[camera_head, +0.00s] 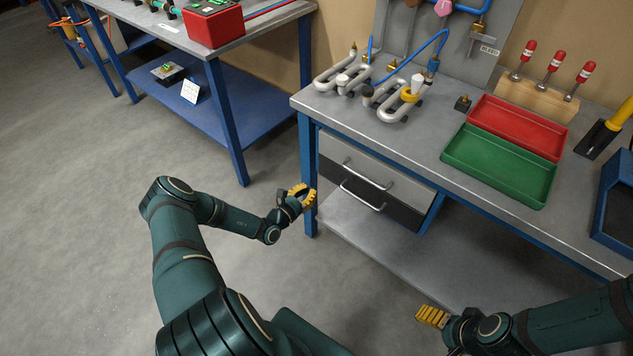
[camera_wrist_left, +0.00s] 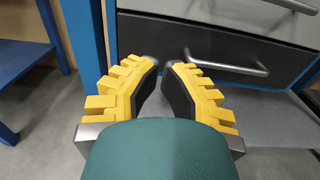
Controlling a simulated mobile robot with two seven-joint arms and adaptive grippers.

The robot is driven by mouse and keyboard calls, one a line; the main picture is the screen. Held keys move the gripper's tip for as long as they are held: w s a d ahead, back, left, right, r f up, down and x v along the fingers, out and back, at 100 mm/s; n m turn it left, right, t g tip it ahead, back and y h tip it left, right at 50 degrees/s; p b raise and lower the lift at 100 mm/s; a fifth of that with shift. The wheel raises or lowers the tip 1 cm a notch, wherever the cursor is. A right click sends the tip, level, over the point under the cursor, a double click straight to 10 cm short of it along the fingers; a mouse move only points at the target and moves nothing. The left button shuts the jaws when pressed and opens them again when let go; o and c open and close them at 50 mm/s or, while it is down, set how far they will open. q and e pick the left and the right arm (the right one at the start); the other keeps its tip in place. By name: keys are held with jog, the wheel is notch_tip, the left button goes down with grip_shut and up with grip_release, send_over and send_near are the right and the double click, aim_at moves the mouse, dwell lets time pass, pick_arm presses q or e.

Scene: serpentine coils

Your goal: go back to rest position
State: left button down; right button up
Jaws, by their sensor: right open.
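My left gripper (camera_head: 303,194) is in front of the left front leg of the workbench, beside its drawers, below the tabletop. In the left wrist view its yellow ribbed fingers with dark pads (camera_wrist_left: 163,75) stand a little apart at the tips, with nothing visible between them. My right gripper (camera_head: 433,317) is at the lower right, low in front of the bench, with yellow fingers. It is open and I see nothing held in it. Both grippers are clear of the tabletop.
The workbench (camera_head: 300,101) carries serpentine coils (camera_head: 400,105), a green tray (camera_head: 499,165), a red tray (camera_head: 517,128) and red-handled tools (camera_head: 555,62). Drawer handles (camera_head: 362,195) stick out near my left gripper. A blue shelf table (camera_head: 225,110) stands at the back left. The floor at left is free.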

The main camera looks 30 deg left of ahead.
pick_arm(q)
jog(key=shift+s, duration=0.4)
jog(key=shift+d, duration=0.1)
jog(key=s+d+r+m+g+h, duration=0.15)
jog(key=d+m+g+h, duration=0.25)
jog(key=d, duration=0.4)
jog(key=s+d+m+g+h, duration=0.3)
jog(key=d+m+g, duration=0.15)
jog(key=d, duration=0.35)
jog(key=s+d+r+m+g+h, duration=0.1)
jog(key=s+d+m+g+h, duration=0.25)
jog(key=d, duration=0.55)
jog(key=s+d+m+g+y, duration=0.45)
jog(key=s+m+g, duration=0.25)
jog(key=s+m, duration=0.3)
notch_tip(320, 180, up, 6)
jog(key=s+m+t+y, duration=0.2)
jog(key=m+y, duration=0.1)
jog(key=m, duration=0.8)
jog(key=shift+d+r+t+y, duration=0.25)
jog(key=shift+d+t+y, duration=0.05)
